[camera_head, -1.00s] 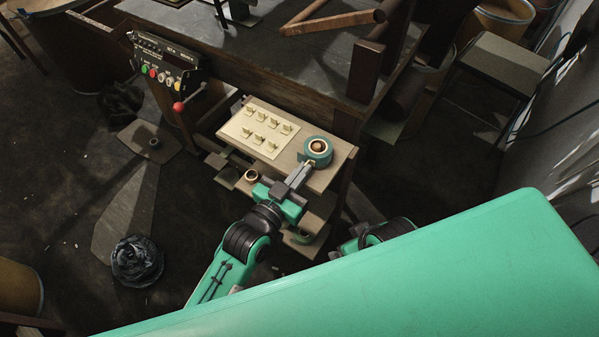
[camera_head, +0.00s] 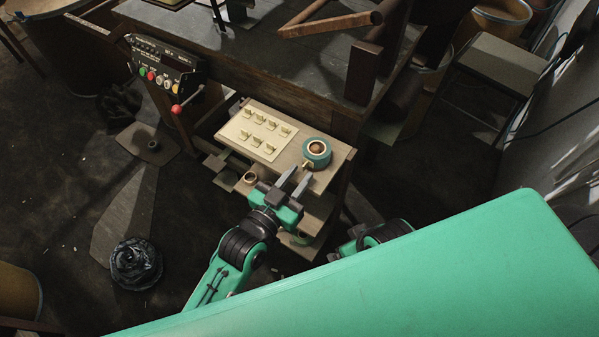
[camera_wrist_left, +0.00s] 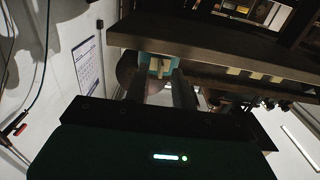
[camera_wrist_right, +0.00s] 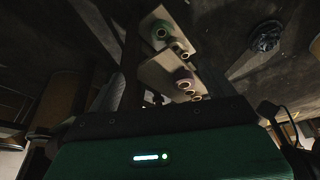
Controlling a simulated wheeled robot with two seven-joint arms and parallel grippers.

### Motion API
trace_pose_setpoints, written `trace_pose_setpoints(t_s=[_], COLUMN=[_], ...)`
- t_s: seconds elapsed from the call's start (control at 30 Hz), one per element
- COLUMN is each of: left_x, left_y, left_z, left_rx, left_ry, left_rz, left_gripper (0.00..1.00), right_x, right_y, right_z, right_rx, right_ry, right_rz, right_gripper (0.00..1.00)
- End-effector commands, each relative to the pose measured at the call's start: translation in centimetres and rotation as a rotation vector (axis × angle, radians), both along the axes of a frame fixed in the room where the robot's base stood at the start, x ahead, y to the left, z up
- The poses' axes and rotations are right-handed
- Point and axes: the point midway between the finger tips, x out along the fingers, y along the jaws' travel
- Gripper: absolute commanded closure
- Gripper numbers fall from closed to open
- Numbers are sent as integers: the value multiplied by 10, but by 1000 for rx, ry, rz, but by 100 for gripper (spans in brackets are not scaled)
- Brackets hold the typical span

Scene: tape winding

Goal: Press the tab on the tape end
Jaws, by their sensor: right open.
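A teal tape roll (camera_head: 318,151) with a brown core sits at the right end of the wooden shelf top. A small pale tab (camera_head: 306,165) shows at its lower left edge; whether it lies flat on the tape is too small to tell. My left gripper (camera_head: 300,173) is open just in front of the roll, fingers spread, empty. In the left wrist view the teal roll (camera_wrist_left: 145,72) and the beige tab (camera_wrist_left: 161,67) show between and beyond the fingers. My right gripper (camera_wrist_right: 166,75) is open and apart, low at the right; the head view mostly hides it.
A cream card (camera_head: 250,136) with several tabs lies left of the roll. A control box (camera_head: 160,72) with coloured buttons and a red-knobbed lever (camera_head: 178,108) stand at the left. A dark table (camera_head: 250,50) rises behind. Lower shelves hold more rolls (camera_wrist_right: 182,84).

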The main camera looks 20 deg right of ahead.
Motion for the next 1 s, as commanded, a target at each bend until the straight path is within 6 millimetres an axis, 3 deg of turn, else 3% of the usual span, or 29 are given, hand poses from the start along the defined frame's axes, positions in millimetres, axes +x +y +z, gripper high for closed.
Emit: trace_pose_setpoints(t_s=[0.5, 0.7, 1.0], left_x=[-64, -75, -77], left_y=[81, 96, 99], left_z=[0, 0, 0], left_rx=[3, 1, 1], left_ry=[1, 1, -1], left_rz=[-1, 0, 0], left_gripper=[74, 74, 74], right_x=[4, 4, 4], right_y=[1, 1, 2], right_z=[-16, -17, -17], right_rx=[-2, -3, -2], right_ry=[19, 21, 21], right_rz=[1, 1, 1], right_gripper=[15, 15, 15])
